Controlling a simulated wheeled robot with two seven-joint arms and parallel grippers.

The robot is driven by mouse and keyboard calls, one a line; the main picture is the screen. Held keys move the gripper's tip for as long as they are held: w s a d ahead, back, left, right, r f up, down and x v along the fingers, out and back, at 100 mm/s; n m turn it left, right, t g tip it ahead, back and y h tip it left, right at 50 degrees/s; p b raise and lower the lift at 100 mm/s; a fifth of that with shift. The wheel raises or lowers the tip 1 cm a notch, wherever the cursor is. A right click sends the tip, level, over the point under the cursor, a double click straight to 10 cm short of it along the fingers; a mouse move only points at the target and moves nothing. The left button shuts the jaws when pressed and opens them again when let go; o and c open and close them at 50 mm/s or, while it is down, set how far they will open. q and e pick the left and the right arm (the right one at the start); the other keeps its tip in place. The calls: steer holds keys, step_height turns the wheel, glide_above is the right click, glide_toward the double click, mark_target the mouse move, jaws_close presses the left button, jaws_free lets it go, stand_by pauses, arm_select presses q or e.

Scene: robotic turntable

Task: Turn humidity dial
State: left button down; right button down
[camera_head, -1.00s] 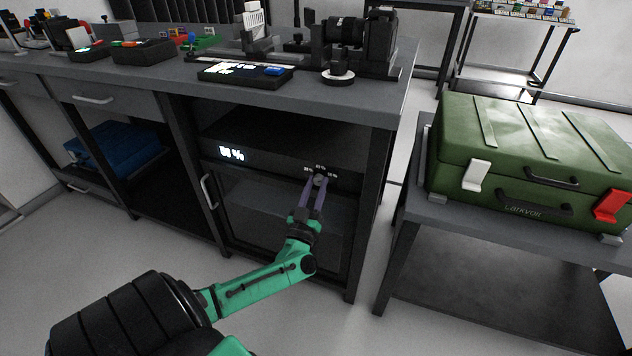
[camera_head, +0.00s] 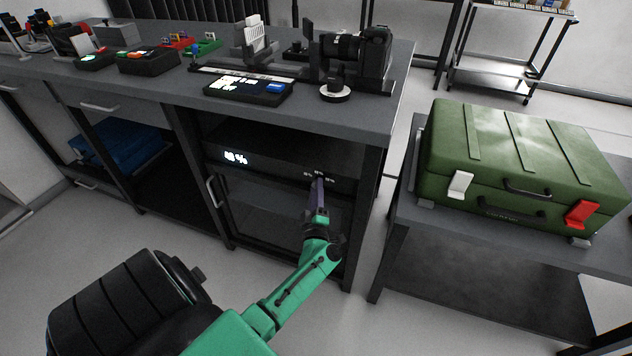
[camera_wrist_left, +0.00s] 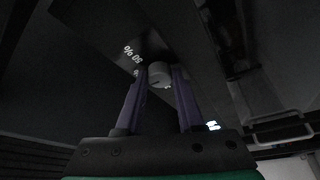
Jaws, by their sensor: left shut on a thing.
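The humidity dial is a small round grey knob (camera_wrist_left: 159,74) on the dark front strip of a cabinet (camera_head: 275,168). Small white percent marks (camera_wrist_left: 132,55) surround it. My left gripper (camera_head: 319,183) reaches up to the strip, and its fingers hide most of the dial in the head view. In the left wrist view its two purple fingers (camera_wrist_left: 159,80) stand on either side of the knob, shut on it. A lit percent display (camera_head: 236,158) sits at the left of the strip; its digits are too blurred to read. My right gripper is not in view.
A cabinet door with a handle (camera_head: 214,191) lies below the strip. A green case (camera_head: 520,150) stands on a side table at the right. A camera (camera_head: 358,50) and a lit tablet (camera_head: 248,88) are on the worktop. Open floor lies in front.

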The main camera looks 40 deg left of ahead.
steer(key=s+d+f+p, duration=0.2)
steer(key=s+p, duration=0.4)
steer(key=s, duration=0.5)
arm_select(q)
steer(key=shift+r+n+g+h+p, duration=0.1)
steer(key=shift+n+g+h+p, duration=0.5)
steer(key=shift+n, duration=1.35)
steer(key=shift+r+n+g+h+p, duration=0.15)
steer(key=shift+n+g+h+p, duration=0.45)
steer(key=shift+n, duration=1.3)
steer(key=shift+r+n+g+h+p, duration=0.15)
steer(key=shift+n+g+p, duration=0.45)
steer(key=shift+n+p, duration=0.95)
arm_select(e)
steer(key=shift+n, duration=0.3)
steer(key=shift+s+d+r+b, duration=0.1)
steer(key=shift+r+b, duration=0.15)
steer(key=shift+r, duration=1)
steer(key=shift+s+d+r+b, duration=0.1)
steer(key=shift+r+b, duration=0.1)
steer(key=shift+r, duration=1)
arm_select(q)
steer(key=shift+f+n, duration=0.1)
steer(key=shift+n, duration=0.4)
steer(key=c, duration=0.5)
jaws_free()
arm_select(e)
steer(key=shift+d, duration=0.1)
